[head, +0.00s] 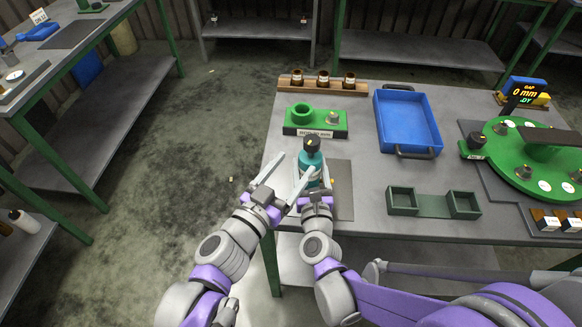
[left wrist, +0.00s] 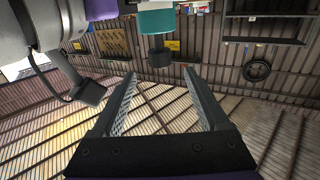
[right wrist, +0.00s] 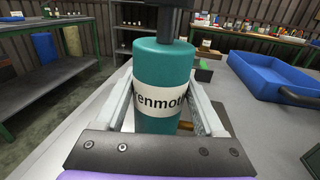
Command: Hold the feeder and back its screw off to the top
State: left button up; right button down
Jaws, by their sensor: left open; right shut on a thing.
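The feeder (head: 311,160) is a teal cylinder with a dark screw knob (head: 312,143) on top, upright above the near left part of the table. My right gripper (head: 313,183) is shut on the feeder's body; the right wrist view shows the feeder (right wrist: 163,70) between its fingers, with a white label and a small brass part low down. The knob's top is out of that view. My left gripper (head: 281,179) is open and empty, just left of the feeder. The left wrist view shows the feeder (left wrist: 157,22) and knob (left wrist: 159,56) upside down, beyond the open fingers.
A green fixture (head: 315,120) stands behind the feeder, with a wooden rack of brown bottles (head: 322,84) at the table's back. A blue tray (head: 407,122), dark green bins (head: 433,204) and a green round plate (head: 530,158) lie to the right. A grey mat (head: 342,190) is beside the grippers.

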aim_at(312, 144)
pick_arm(q)
jog(key=w+a+n+g+h, duration=0.2)
jog(key=n+g+h, duration=0.2)
jog(key=n, duration=1)
jog(key=w+a+n+g+h, duration=0.2)
jog(key=n+g+h, duration=0.2)
jog(key=n, duration=1)
jog(key=x, duration=1.2)
jog(key=shift+r+n, duration=0.3)
jog(key=shift+n, duration=0.1)
